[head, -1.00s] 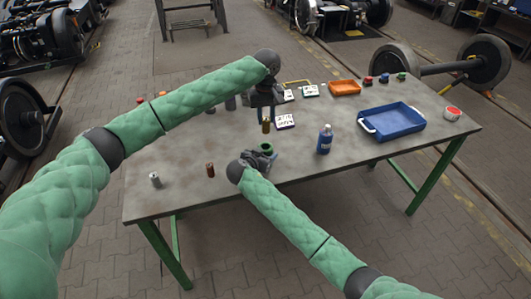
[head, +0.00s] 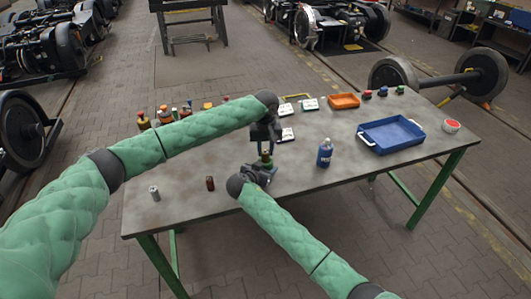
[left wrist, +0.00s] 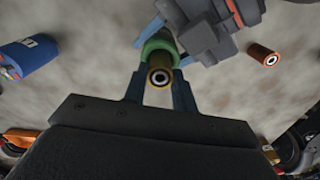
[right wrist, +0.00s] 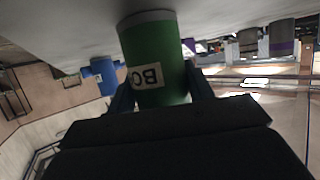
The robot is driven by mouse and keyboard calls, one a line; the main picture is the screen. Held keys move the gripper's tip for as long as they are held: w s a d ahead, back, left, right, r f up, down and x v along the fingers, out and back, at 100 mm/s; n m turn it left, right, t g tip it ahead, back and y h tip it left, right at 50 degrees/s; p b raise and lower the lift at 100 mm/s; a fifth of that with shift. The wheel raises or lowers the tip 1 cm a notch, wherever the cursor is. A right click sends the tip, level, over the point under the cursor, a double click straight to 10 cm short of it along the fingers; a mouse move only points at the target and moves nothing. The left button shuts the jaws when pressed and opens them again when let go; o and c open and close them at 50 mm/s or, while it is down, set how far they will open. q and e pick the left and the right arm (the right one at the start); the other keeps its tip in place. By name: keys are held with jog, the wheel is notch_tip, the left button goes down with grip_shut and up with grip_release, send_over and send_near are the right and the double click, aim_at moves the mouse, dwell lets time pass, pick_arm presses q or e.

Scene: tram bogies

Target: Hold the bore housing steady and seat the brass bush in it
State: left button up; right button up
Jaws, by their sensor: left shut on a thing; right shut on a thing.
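My right gripper (right wrist: 160,92) is shut around the housing, which stands upright on the table and shows a white label (right wrist: 147,76). In the head view only a little of the housing shows between the two grippers.
A reddish-brown cylinder (head: 210,183) and a silver one (head: 154,193) stand to the left. A blue tray (head: 391,135) lies at the right. The front right of the table is clear.

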aim_at(266, 151)
pick_arm(q)
jog(key=shift+f, duration=0.75)
jog(key=o, duration=1)
jog(key=shift+f, duration=0.1)
notch_tip(266, 151, up, 12)
jog(key=shift+r, duration=0.1)
pick_arm(e)
jog(key=o, duration=1.1)
